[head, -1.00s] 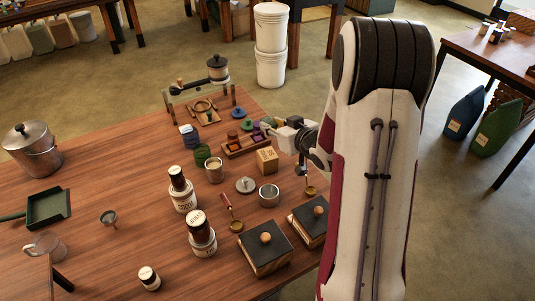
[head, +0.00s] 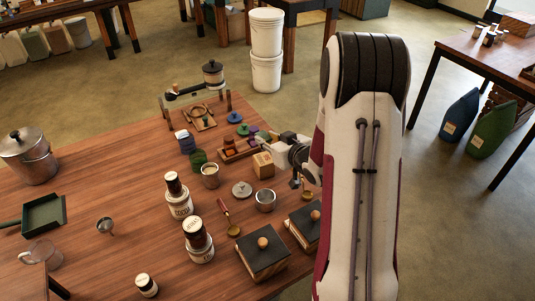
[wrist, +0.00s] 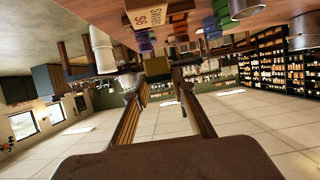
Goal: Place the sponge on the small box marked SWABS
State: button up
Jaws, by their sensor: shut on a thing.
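The small wooden box marked SWABS (head: 263,165) stands on the table near its right edge. In the wrist view the box (wrist: 155,14) shows inverted at the top, its lettering legible. My gripper (head: 266,142) is just above and behind the box in the head view, apart from it as far as I can tell. In the wrist view the two fingers of my gripper (wrist: 160,78) reach forward, with a small tan piece between the tips, which seems to be the sponge (wrist: 157,67). The sponge is not clearly visible in the head view.
A wooden rack (head: 238,150) with coloured pieces stands just left of the box. A metal cup (head: 265,200), a grey lid (head: 242,189) and a tan-filled cup (head: 210,175) are in front. Black-topped boxes (head: 262,258) sit at the table's front right.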

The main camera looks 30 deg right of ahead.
jog(key=shift+f, duration=0.9)
jog(key=shift+f, duration=2.05)
jog(key=shift+f, duration=0.2)
jog(key=o, duration=0.8)
jog(key=shift+r, duration=0.15)
jog(key=shift+s+r, duration=0.1)
jog(key=s+r, duration=0.4)
jog(key=r, duration=0.4)
jog(key=shift+s+r, duration=0.2)
jog(key=shift+r, duration=0.2)
